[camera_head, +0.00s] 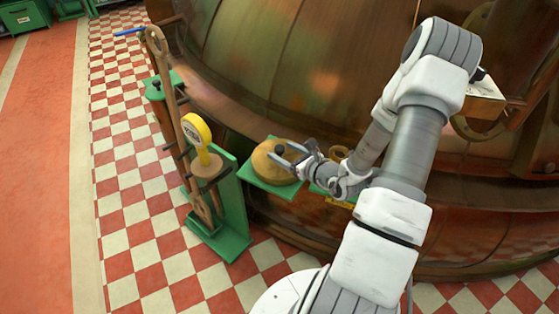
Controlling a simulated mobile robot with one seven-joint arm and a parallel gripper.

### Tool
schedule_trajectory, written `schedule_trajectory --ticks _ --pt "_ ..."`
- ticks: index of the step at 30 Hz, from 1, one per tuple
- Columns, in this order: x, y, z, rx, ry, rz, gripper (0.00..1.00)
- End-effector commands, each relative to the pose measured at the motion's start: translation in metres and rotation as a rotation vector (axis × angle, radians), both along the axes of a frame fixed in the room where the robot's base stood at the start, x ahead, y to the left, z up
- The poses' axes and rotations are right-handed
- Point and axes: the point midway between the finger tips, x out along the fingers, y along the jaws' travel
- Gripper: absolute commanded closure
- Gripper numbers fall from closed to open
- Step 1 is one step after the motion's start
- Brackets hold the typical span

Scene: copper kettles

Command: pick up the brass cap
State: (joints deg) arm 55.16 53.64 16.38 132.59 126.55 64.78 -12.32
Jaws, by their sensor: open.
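The brass cap (263,167) is a round, yellowish dome with a dark knob (279,149) on top. It rests on a small green shelf (284,192) against the large copper kettle. My gripper (279,149) reaches in from the right, over the cap. It is open, and in this view its two fingertips lie on either side of the knob. I cannot tell whether they touch the knob or are at its height. My gripper hides part of the cap's right side.
A green stand (230,215) with a yellow round-faced gauge (197,132) and long wooden-handled tools (168,85) is close to the left. The copper kettle (270,50) curves behind. The checkered floor (130,190) at the left is clear. A white sheet (484,88) is at the upper right.

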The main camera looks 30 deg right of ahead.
Motion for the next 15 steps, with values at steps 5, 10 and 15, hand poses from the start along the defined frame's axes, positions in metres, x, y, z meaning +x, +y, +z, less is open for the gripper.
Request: schedule_trajectory --ticks 5,10,15 --pt "0.019 0.004 -0.008 0.0 0.0 -0.001 0.27" --pt "0.022 0.005 -0.007 -0.001 0.001 -0.001 0.27" --pt "0.021 0.005 -0.007 -0.001 0.001 -0.001 0.41"
